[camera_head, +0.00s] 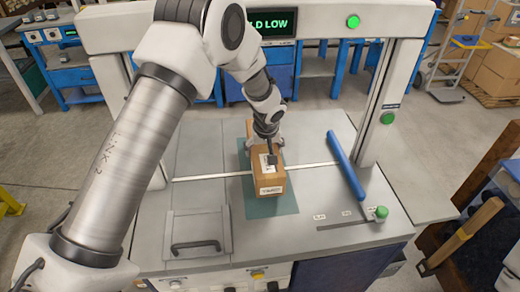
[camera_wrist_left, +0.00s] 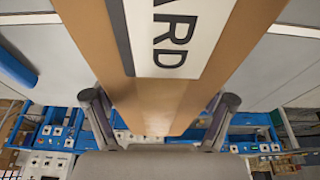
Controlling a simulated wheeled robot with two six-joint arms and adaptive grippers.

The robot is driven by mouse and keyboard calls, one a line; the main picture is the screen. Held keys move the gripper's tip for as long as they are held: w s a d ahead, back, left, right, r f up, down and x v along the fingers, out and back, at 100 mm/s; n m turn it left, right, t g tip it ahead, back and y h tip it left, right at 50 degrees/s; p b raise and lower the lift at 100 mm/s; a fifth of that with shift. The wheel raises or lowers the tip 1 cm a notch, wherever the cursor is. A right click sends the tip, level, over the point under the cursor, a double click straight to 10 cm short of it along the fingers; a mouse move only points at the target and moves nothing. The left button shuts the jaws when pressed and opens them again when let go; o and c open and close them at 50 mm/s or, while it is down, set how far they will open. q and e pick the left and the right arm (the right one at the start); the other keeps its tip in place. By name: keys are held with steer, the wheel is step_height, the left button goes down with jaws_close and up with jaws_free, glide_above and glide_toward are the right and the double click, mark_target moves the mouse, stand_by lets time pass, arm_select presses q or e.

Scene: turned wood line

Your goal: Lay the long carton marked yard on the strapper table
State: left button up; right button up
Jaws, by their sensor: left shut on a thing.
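The long brown carton (camera_head: 268,172) lies along the green mat (camera_head: 280,205) on the grey strapper table (camera_head: 205,180), under the strapper's arch. A label with letters ending "ARD" (camera_wrist_left: 178,38) shows on it in the left wrist view. My left gripper (camera_head: 270,145) is shut on the carton near its middle, coming from above; its two fingers (camera_wrist_left: 155,115) sit on either side of the carton in the left wrist view. The carton appears to rest on the mat, but I cannot tell for sure whether it touches. My right gripper is not in view.
A blue bar (camera_head: 346,165) lies on the table right of the carton. A green button (camera_head: 381,212) and a slot are at the front right. A handled panel (camera_head: 197,237) is at the front left. The arch posts (camera_head: 388,100) stand on both sides.

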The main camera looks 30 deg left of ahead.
arm_select(q)
steer(key=f, duration=0.1)
steer(key=f+b, duration=0.2)
steer(key=shift+s+d, duration=0.2)
steer(key=shift+d, duration=0.05)
steer(key=shift+w+a, duration=0.1)
steer(key=shift+a, duration=0.05)
steer(key=o, duration=1.5)
steer(key=shift+r+p, duration=0.1)
steer(key=shift+p, duration=0.2)
steer(key=v, duration=1.2)
steer(key=shift+b, duration=0.35)
